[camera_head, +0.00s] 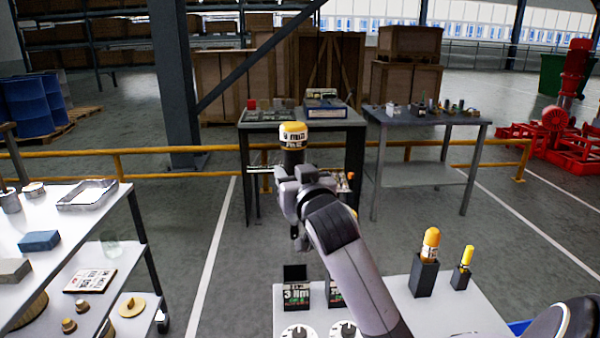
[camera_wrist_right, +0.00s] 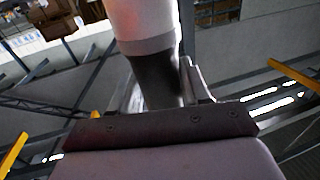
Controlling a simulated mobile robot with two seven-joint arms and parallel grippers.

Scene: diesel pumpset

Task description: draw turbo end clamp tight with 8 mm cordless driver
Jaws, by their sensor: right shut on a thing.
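My right gripper (camera_head: 292,174) is raised in front of the far tables and shut on a driver-like tool (camera_head: 293,136). The tool has a yellow top, a pale label band and a black body, and it stands roughly upright; its label is too small to read surely. In the right wrist view the held tool (camera_wrist_right: 145,35) is a pale cylinder with a dark lower part between the fingers. A thin bar (camera_head: 260,169) shows left of the gripper; I cannot tell what it belongs to. I cannot make out the turbo end clamp. My left gripper is out of view.
A shelf cart (camera_head: 85,225) is at left. Open floor lies between.

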